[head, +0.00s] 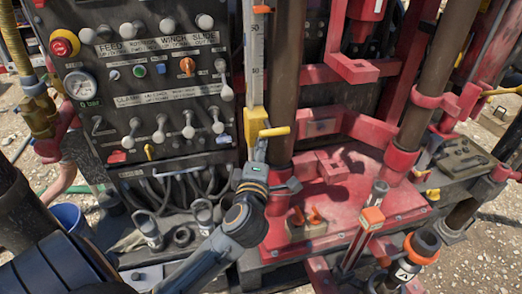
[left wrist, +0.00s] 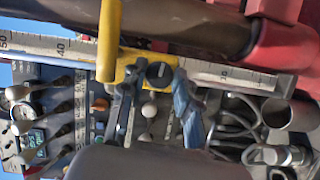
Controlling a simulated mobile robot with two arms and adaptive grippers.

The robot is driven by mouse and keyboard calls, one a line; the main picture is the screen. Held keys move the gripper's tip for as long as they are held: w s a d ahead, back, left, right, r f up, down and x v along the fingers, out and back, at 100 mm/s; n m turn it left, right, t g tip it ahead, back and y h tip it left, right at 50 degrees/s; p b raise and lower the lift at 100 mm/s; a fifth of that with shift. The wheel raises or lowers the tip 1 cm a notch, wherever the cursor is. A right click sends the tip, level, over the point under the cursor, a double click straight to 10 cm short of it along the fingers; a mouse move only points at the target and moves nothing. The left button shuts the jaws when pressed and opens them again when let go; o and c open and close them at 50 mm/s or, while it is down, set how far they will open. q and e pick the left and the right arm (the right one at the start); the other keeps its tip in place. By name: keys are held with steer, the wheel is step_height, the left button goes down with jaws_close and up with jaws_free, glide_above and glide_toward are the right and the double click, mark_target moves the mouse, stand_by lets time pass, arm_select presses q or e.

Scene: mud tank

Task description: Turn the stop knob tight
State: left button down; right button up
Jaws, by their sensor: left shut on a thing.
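The stop knob (left wrist: 159,73) is a small dark round knob with a pale slot mark, on the yellow slider block (left wrist: 132,66) of the upright scale. My left gripper (left wrist: 155,80) has one finger on each side of the knob in the left wrist view and is shut on it. In the head view my left gripper (head: 261,155) reaches up from below to just under the yellow slider block (head: 256,122), and its fingers hide the knob. A yellow handle (head: 273,132) sticks out to the right of the block. My right gripper is not in view.
The scale (head: 254,60) runs upright beside a brown pipe (head: 284,90). A black control panel (head: 140,80) with levers and a gauge stands close on the left. Red steelwork (head: 350,195) is on the right.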

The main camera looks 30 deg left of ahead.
arm_select(q)
steer(key=c, duration=1)
jaws_free()
